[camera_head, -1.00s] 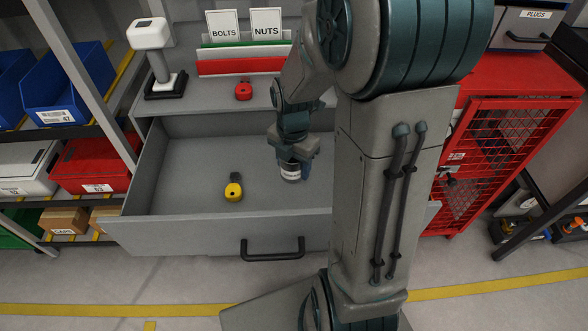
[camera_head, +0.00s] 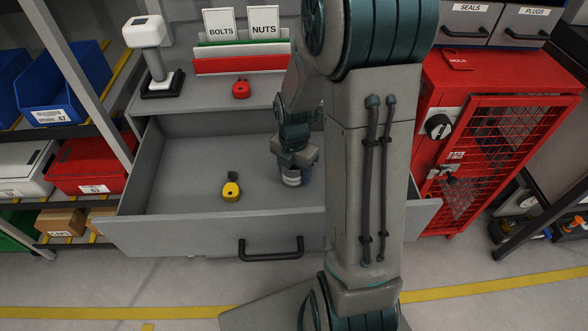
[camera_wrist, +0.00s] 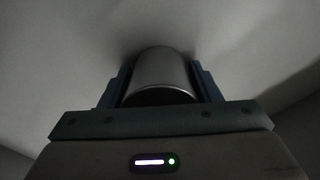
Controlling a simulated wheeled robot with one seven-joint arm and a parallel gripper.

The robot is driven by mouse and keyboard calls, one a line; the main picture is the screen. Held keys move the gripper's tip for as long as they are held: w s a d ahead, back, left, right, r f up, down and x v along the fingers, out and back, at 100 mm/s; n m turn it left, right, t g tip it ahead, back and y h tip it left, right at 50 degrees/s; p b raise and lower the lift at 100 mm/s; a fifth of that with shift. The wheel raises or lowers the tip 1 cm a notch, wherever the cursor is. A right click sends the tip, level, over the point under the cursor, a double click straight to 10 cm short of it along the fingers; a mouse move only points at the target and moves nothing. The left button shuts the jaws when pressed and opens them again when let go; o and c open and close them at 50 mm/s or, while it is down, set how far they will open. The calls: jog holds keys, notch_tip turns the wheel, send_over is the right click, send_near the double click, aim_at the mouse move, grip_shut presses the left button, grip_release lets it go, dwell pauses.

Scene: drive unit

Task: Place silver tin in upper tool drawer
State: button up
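The silver tin (camera_head: 292,179) is held low inside the open upper tool drawer (camera_head: 190,236), right of the drawer's middle. My gripper (camera_head: 296,170) points down and is shut on the tin. In the wrist view the tin (camera_wrist: 160,75) sits between both blue fingers of my gripper (camera_wrist: 160,88). The tin looks very close to the drawer floor; I cannot tell whether it touches. A yellow tagged padlock-like item (camera_head: 231,188) lies on the drawer floor, left of the tin and apart from it.
A red item (camera_head: 241,89) and a white-topped device (camera_head: 148,50) stand on the worktop behind the drawer, with BOLTS and NUTS cards (camera_head: 242,28). A red mesh cabinet (camera_head: 490,140) stands right. The drawer's left floor is free.

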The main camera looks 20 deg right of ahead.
jog(key=o, duration=0.3)
notch_tip(320, 180, up, 12)
jog(key=shift+r+p, duration=0.15)
jog(key=shift+p, duration=1.05)
jog(key=shift+s+a+r+m, duration=0.15)
jog(key=shift+s+r+m, duration=0.1)
jog(key=shift+m, duration=0.15)
jog(key=s+a+r+m, duration=0.1)
jog(key=s+m, duration=0.3)
jog(key=m, duration=0.4)
jog(key=s+a+r+m+t, duration=0.1)
jog(key=s+m, duration=0.3)
jog(key=m, duration=0.4)
jog(key=s+a+r+m+t, duration=0.1)
jog(key=s+a+r+m, duration=0.2)
jog(key=m, duration=0.4)
jog(key=shift+s+m, duration=0.4)
jog(key=shift+s, duration=0.4)
jog(key=shift+c, duration=0.3)
